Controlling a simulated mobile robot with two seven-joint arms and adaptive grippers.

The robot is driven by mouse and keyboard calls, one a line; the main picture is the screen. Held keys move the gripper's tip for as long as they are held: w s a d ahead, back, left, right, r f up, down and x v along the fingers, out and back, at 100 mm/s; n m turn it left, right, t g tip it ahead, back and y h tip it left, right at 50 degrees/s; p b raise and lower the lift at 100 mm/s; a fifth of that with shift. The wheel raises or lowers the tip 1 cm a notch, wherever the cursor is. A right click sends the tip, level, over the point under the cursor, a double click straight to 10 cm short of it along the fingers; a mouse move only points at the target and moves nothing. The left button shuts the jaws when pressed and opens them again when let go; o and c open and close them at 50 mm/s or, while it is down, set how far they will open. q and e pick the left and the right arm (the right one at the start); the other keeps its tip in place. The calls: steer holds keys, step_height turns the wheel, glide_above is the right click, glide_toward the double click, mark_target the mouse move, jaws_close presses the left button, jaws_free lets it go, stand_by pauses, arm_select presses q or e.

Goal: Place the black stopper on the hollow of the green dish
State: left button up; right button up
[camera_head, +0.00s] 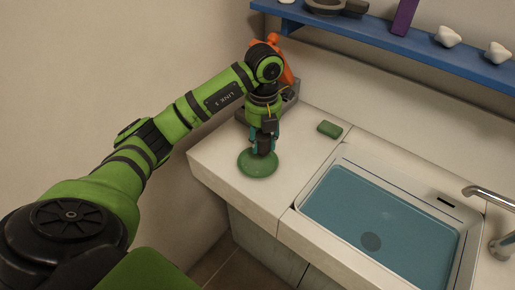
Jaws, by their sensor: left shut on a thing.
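The round green dish (257,168) lies on the white counter near its left front corner. My left gripper (264,147) points down over the back part of the dish. It is shut on a dark thing, likely the black stopper (264,147), of which only a little shows between the fingers. I cannot tell whether the stopper touches the dish. The hollow of the dish is hard to make out at this size. My right gripper is not in view.
A small green block (329,129) lies on the counter to the right of the dish. A sink (335,160) with blue water and a tap (490,200) are at the right. A blue shelf (400,42) with several objects hangs above. An orange thing (288,74) stands behind my arm.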

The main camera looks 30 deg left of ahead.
arm_select(q)
steer(key=shift+a+f, duration=0.4)
steer(key=shift+a, duration=0.4)
step_height(320, 180, down, 3)
steer(key=shift+f+p, duration=0.1)
steer(key=shift+p, duration=0.6)
steer(key=shift+w+f, duration=0.1)
steer(key=shift+f, duration=0.35)
steer(key=shift+f, duration=0.1)
steer(key=o, duration=1.1)
steer(key=shift+o, duration=0.2)
